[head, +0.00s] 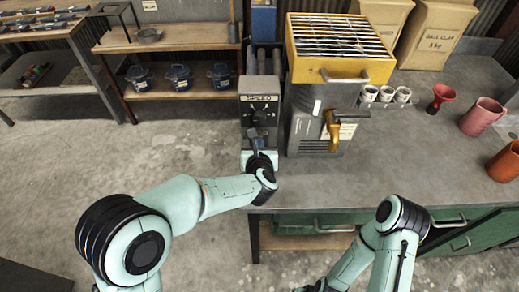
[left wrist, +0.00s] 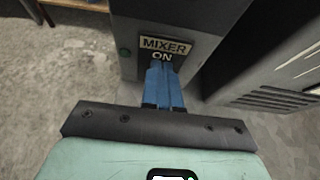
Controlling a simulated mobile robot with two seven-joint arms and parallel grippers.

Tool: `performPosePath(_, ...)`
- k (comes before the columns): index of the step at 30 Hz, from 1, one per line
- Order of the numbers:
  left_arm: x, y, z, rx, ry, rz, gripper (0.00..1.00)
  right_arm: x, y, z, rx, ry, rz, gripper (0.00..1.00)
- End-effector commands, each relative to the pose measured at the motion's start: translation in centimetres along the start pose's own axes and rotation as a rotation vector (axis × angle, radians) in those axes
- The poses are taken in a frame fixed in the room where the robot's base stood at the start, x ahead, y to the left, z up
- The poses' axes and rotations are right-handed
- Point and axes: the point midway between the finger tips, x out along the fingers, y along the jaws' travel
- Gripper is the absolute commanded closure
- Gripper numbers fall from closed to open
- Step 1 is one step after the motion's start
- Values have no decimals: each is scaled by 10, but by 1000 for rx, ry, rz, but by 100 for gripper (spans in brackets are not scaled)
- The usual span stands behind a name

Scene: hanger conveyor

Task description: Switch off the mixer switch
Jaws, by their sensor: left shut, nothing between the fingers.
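The mixer switch box (head: 258,98) is a dark grey upright housing left of the yellow-topped machine. My left gripper (head: 253,137) is in front of the lower part of the box. Its blue fingers (left wrist: 164,66) are shut together, empty, with their tips just below the plate. Whether they touch the face I cannot tell. The switch lever itself is not clearly visible; the fingers may cover it. My right gripper is out of view.
The machine with a yellow grated top (head: 340,48) stands close right of the box. White cups (head: 386,95), a red funnel (head: 441,97) and a pink jug (head: 482,116) stand on the grey bench (head: 390,150). A wooden shelf (head: 170,38) stands left; floor between is clear.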

Motion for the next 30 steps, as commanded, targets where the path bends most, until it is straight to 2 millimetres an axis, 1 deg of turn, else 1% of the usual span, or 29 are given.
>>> performPosePath(6,2,0,-5,0,3,1,100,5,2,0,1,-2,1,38)
performPosePath(11,0,0,-5,0,2,0,100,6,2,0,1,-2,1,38)
performPosePath(30,-49,0,-13,0,1,-1,100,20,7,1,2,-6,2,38)
